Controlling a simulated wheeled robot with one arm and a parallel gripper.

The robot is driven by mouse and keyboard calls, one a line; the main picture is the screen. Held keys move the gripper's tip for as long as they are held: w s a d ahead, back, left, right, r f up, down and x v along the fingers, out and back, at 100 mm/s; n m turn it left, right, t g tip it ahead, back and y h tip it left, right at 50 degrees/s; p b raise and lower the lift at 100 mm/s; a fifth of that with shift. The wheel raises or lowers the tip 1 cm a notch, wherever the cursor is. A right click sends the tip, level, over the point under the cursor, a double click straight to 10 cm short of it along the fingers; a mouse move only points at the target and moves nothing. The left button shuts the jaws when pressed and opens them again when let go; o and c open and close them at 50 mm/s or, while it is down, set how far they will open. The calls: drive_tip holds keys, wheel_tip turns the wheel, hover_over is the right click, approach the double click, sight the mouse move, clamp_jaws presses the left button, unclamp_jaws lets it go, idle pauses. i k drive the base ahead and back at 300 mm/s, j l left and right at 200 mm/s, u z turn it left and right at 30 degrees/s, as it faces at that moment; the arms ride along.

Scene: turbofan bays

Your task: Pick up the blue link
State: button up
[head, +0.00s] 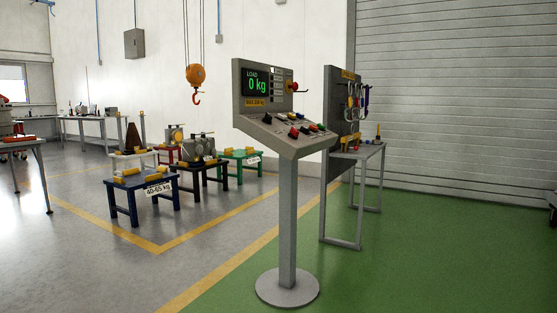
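A grey upright rack board (343,95) stands on a grey frame table at the centre right, seen at a steep angle. Several metal links or shackles (351,102) hang on its right face. A narrow purple-blue piece (367,99) hangs at the right end of that row; it is too small to tell whether this is the blue link. Small coloured items, one with a blue part, stand on the table below. My gripper is not in view.
A control console (288,220) on a post with a round base stands in front of the rack, its display reading 0 kg. An orange crane hook (196,78) hangs behind it. Low coloured stands (146,181) bear loads at the left. Green floor (430,250) is clear at the right.

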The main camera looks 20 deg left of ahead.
sight(363, 102)
drive_tip(key=i+l+z, duration=0.1)
drive_tip(key=i+z, duration=0.35)
drive_tip(key=i, duration=0.9)
drive_tip(key=i+l+u, duration=0.15)
drive_tip(key=i+u, duration=0.3)
drive_tip(key=i, duration=0.25)
drive_tip(key=i+l+u, duration=0.4)
drive_tip(key=i, duration=0.25)
drive_tip(key=i+l+u, duration=0.45)
drive_tip(key=i+l, duration=0.15)
drive_tip(key=i+l+u, duration=0.4)
drive_tip(key=l, duration=0.4)
drive_tip(key=i+l, duration=0.55)
drive_tip(key=l, duration=0.15)
drive_tip(key=i+l, duration=0.5)
drive_tip(key=l, duration=0.15)
